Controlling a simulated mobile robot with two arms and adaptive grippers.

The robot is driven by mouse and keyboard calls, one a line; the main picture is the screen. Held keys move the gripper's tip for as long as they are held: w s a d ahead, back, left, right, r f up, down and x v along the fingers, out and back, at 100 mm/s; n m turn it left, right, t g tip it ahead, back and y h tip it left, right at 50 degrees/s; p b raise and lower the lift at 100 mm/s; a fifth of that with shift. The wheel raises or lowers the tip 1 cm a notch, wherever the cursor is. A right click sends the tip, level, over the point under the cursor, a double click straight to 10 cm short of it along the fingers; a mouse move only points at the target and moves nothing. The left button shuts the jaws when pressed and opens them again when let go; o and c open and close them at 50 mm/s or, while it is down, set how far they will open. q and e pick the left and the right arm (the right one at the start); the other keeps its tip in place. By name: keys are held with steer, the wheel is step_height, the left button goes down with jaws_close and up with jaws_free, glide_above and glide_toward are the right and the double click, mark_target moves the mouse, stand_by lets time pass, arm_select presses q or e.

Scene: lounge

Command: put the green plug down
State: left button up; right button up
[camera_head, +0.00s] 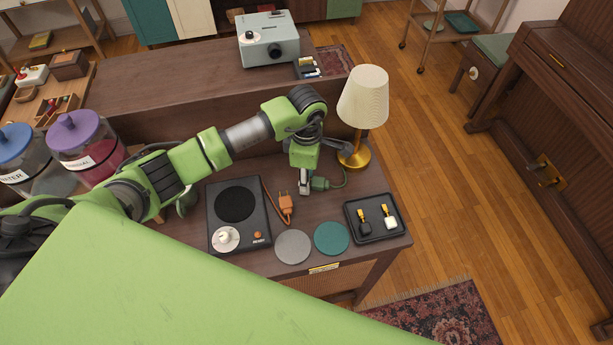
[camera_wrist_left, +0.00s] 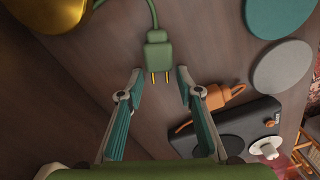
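The green plug (camera_head: 320,184) lies on the wooden table by the brass lamp base, with its green cord running back toward the lamp. In the left wrist view the plug (camera_wrist_left: 157,54) lies just beyond the fingertips, its two brass prongs pointing at the gap between them. My left gripper (camera_head: 304,188) points down at the table beside the plug. In the wrist view its fingers (camera_wrist_left: 160,88) are spread apart with nothing between them. My right gripper is not in view.
An orange plug (camera_head: 286,206) lies left of the green one, beside a black hotplate (camera_head: 217,246). Grey (camera_head: 293,247) and teal (camera_head: 332,238) discs lie in front. A dark tray (camera_head: 353,212) is at right. The lamp (camera_head: 362,100) stands close behind the gripper.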

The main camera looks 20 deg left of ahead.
arm_select(q)
steer(key=shift+r, duration=0.1)
steer(key=shift+r, duration=0.2)
step_height(320, 180, up, 12)
steer(key=b, duration=0.3)
steer(key=shift+b, duration=0.3)
steer(key=shift+f, duration=0.15)
